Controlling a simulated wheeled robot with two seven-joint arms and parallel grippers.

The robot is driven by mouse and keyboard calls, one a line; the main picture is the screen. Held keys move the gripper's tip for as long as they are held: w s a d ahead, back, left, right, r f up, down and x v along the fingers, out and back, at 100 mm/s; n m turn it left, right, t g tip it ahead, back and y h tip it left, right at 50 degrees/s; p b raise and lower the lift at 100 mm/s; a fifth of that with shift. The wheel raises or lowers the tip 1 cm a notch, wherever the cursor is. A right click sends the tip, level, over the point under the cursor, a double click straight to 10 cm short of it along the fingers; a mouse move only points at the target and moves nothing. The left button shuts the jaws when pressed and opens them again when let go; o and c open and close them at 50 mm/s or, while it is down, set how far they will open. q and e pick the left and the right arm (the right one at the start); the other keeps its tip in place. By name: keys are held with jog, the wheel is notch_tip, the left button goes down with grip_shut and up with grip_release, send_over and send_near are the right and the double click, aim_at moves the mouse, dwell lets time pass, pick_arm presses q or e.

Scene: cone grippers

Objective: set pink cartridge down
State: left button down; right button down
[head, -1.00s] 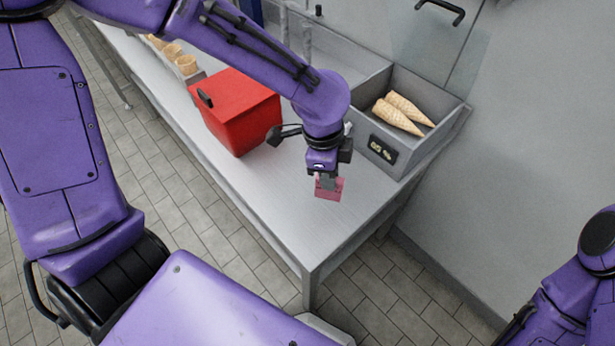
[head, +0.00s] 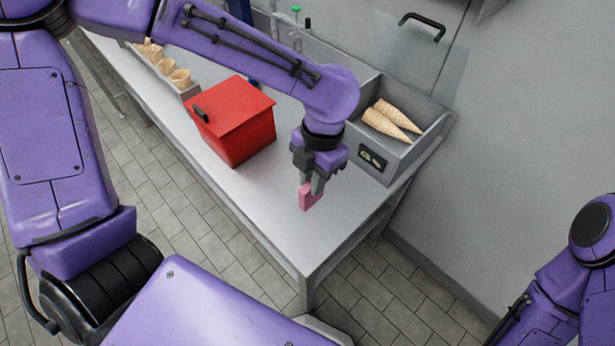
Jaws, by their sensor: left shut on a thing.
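The pink cartridge (head: 308,199) is a small pink block at the near right part of the metal table (head: 268,213). My left gripper (head: 311,185) points down and is shut on the cartridge's upper part. The cartridge is close to the tabletop; I cannot tell whether it touches it. The fingers hide part of the cartridge. My right arm shows at the right edge, but its gripper is out of the picture.
A red box (head: 241,125) with a lid and dark handle stands left of the gripper. A grey bin (head: 415,147) holding ice cream cones (head: 391,121) stands behind right. Several cup cones (head: 181,78) sit far left. The table's front right corner is clear.

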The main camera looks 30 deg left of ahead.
pick_arm(q)
jog(key=shift+w+a+f+p, duration=0.15)
jog(key=shift+w+a+f, duration=0.45)
jog(key=shift+w+f, duration=0.75)
jog(key=shift+w+a+f+p, duration=0.2)
jog(key=shift+w+a+f, duration=0.4)
jog(key=shift+f, duration=1.3)
jog(key=shift+w+a+f+p, duration=0.15)
jog(key=shift+w+a+f, duration=0.4)
jog(key=shift+w+f, duration=0.8)
jog(key=shift+s+f, duration=0.3)
jog(key=shift+s, duration=0.1)
jog(key=c, duration=1)
grip_release()
jog(key=shift+f, duration=0.1)
jog(key=r, duration=0.4)
jog(key=w+r, duration=0.1)
jog(key=r, duration=0.7)
jog(key=shift+w+d+r+b, duration=0.1)
jog(key=shift+w+d+b, duration=0.25)
jog(key=shift+b, duration=0.05)
